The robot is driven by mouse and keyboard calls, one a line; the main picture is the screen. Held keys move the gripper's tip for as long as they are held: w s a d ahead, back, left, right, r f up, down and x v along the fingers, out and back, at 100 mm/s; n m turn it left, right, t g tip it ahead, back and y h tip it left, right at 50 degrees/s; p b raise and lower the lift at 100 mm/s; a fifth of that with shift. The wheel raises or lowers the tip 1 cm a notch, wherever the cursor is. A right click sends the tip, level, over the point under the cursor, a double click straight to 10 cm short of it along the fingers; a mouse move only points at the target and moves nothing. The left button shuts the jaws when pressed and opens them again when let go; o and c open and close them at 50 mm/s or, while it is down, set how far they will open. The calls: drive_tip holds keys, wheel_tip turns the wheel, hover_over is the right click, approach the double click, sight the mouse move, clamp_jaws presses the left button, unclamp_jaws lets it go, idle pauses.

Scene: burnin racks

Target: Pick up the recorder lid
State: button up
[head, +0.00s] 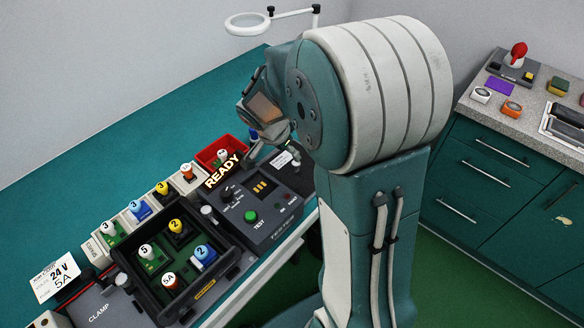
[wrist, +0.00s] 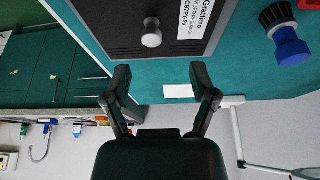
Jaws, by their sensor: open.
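The recorder lid (wrist: 120,50) shows in the wrist view as a dark grey panel at the top, with a pale round knob (wrist: 151,38) and a white label (wrist: 186,15) reading "Grattino". My gripper (wrist: 160,76) is open, its two black fingers spread wide and nothing between them. In the picture the knob lies above the gap between the fingertips, apart from both. In the head view my arm hides most of the lid; a white label (head: 282,159) shows just beside the arm. My gripper is largely hidden there too.
A black tray (head: 221,239) holds several numbered parts, beside a test panel (head: 257,210). A small white card (wrist: 179,91) lies on the teal bench. A magnifier lamp (head: 247,23) stands behind.

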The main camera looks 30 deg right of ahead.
sight(295, 163)
drive_tip(key=shift+d+f, duration=0.55)
drive_tip(key=shift+f, duration=0.2)
drive_tip(key=x, duration=0.4)
drive_tip(key=shift+s+d+f, duration=0.1)
drive_tip(key=shift+s+f, duration=0.2)
drive_tip(key=shift+f, duration=0.25)
clamp_jaws()
